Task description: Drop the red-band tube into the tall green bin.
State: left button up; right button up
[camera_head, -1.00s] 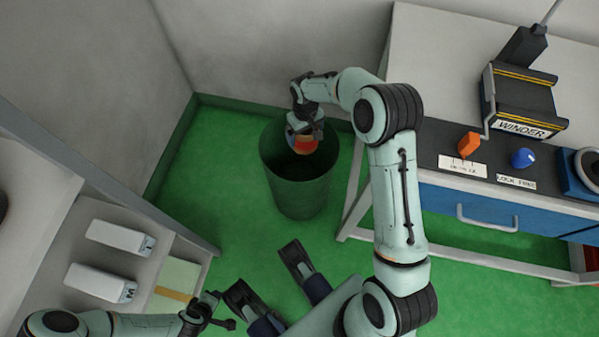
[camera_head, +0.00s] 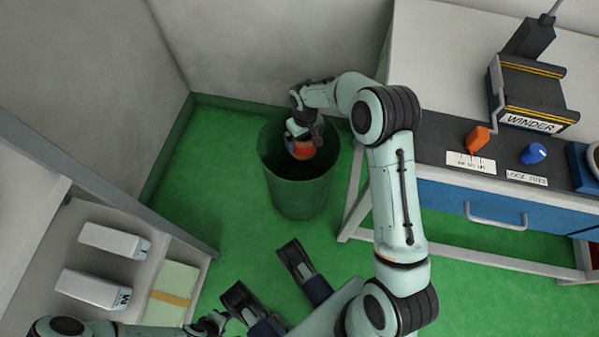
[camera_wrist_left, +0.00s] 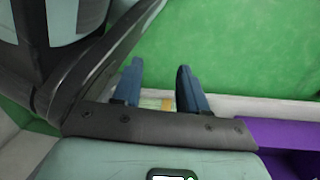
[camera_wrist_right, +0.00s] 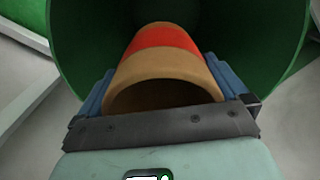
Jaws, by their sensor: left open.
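The tube is tan with a red band (camera_head: 304,151). It is at the mouth of the tall green bin (camera_head: 298,198), in the middle of the head view. My right gripper (camera_head: 304,138) is shut on the tube. The right wrist view shows the tube (camera_wrist_right: 163,62) between the two blue fingers, its hollow end towards the camera, with the dark green inside of the bin (camera_wrist_right: 240,30) around it. My left gripper (camera_head: 218,322) is low at the left in the head view. In the left wrist view its blue fingers (camera_wrist_left: 160,85) are apart with nothing between them.
A shelf unit (camera_head: 195,245) at the left holds white boxes (camera_head: 112,240) and a pale green pad (camera_head: 170,290). A bench (camera_head: 440,30) at the right carries a winder (camera_head: 530,90), an orange knob (camera_head: 477,139) and a blue knob (camera_head: 532,153). Green floor (camera_head: 225,170) is clear around the bin.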

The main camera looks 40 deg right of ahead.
pick_arm(q)
jog(key=w+d+r+t+p, duration=0.1)
jog(key=w+r+t+p, duration=0.1)
jog(key=w+r, duration=0.4)
jog(key=shift+w+t+p, duration=0.3)
jog(key=shift+w+p, duration=0.4)
jog(key=shift+p, duration=0.15)
pick_arm(e)
notch_tip(320, 180, up, 13)
jog(key=shift+r, duration=0.2)
pick_arm(q)
jog(key=shift+s+r, duration=0.1)
